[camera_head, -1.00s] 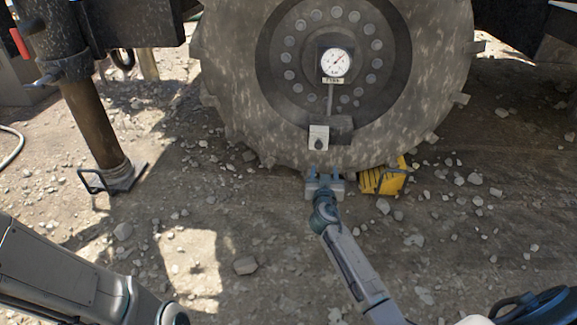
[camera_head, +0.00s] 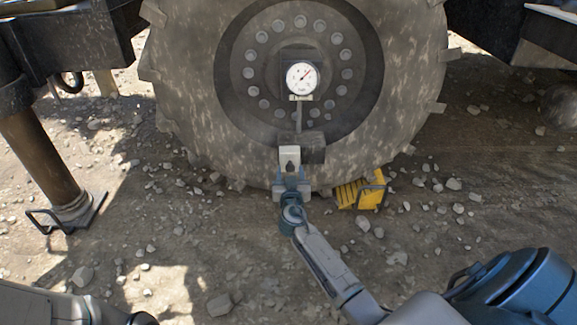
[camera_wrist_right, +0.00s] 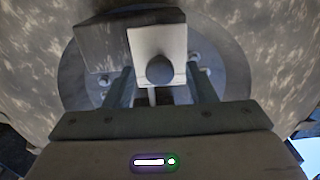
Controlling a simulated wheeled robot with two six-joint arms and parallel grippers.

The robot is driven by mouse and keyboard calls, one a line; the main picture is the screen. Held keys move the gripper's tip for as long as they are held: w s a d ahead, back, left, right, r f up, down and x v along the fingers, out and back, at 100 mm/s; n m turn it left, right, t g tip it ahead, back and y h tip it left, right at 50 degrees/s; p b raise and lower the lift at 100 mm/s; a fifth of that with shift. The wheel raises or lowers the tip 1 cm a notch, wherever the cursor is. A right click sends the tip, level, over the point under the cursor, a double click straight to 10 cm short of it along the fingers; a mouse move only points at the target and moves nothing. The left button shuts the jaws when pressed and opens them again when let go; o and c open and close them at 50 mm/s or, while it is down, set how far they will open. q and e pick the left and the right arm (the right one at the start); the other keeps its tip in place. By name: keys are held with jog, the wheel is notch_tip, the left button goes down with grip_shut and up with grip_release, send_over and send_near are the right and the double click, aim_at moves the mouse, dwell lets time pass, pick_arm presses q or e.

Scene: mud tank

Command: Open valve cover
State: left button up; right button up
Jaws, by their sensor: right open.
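The valve cover is a small light-grey box (camera_head: 290,156) with a dark round knob, below the pressure gauge (camera_head: 301,77) on the wheel. A dark block sits just right of it in the head view. My right gripper (camera_head: 291,180) is open just below and in front of the box. In the right wrist view the white box (camera_wrist_right: 158,50) and its dark knob (camera_wrist_right: 159,70) show between and beyond the two fingers (camera_wrist_right: 160,88). I cannot tell whether the fingers touch it. My left gripper is not in view; only my left arm shows at the lower left.
A large muddy tyre (camera_head: 400,110) stands behind the box. A yellow wheel chock (camera_head: 361,191) lies at its base, right of my right gripper. A support leg with a foot plate (camera_head: 68,212) stands at the left. Stones litter the ground.

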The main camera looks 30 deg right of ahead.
jog(key=shift+c, duration=0.2)
grip_shut()
jog(key=s+d+b, duration=0.2)
jog(key=s+d, duration=0.2)
jog(key=d, duration=0.3)
jog(key=shift+s+d, duration=0.2)
jog(key=shift+s, duration=0.1)
jog(key=shift+o, duration=0.2)
grip_release()
jog(key=p+v, duration=0.2)
jog(key=v, duration=0.8)
jog(key=shift+s+a+p, duration=0.3)
